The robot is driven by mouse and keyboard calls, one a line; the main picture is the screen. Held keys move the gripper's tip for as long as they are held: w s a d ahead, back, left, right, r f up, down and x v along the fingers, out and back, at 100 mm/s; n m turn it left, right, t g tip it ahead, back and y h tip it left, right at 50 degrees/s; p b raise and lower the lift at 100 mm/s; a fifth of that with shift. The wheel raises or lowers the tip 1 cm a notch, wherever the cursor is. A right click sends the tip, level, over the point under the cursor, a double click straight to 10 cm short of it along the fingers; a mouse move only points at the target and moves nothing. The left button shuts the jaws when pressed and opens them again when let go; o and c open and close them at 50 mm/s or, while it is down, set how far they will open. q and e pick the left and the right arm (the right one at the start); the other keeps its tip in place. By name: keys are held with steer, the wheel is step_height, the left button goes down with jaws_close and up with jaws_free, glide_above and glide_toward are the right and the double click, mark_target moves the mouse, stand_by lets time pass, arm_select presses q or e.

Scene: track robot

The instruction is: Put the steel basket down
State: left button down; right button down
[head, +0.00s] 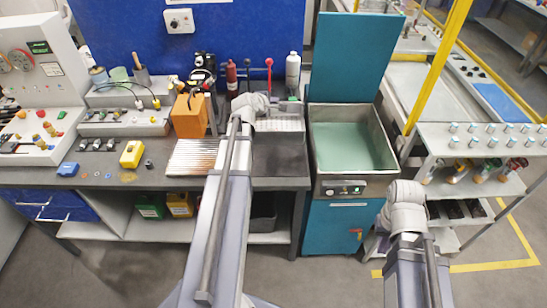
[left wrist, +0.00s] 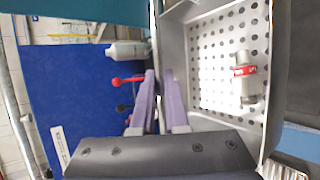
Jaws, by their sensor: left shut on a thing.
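The steel basket (left wrist: 205,130) has a perforated floor and plain side walls. It fills the right of the left wrist view. My left gripper (left wrist: 159,85) has its two purple fingers shut on one wall of the basket. A small metal part with a red band (left wrist: 246,78) lies inside on the floor. In the head view the basket (head: 280,124) shows at the back of the bench, partly hidden by my left gripper (head: 268,104). I cannot tell whether its underside touches anything. My right arm ends low at the right; its fingers cannot be made out.
A dark mat (head: 279,158) lies bare on the bench in front of the basket. A ribbed metal tray (head: 194,157) and an orange block (head: 189,116) are to its left. A teal washing unit with an open basin (head: 350,147) stands to its right. Bottles stand behind.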

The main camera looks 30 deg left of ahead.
arm_select(q)
steer(key=b, duration=0.5)
glide_above(278, 126)
step_height(278, 126, down, 6)
steer(key=shift+s+a+r, duration=0.1)
steer(key=shift+s, duration=0.05)
step_height(278, 126, down, 6)
steer(key=b, duration=0.6)
steer(key=shift+f, duration=0.2)
step_height(278, 126, down, 4)
steer(key=b, duration=0.4)
steer(key=shift+r, duration=0.25)
steer(key=shift+f, duration=0.1)
steer(key=c, duration=0.9)
jaws_free()
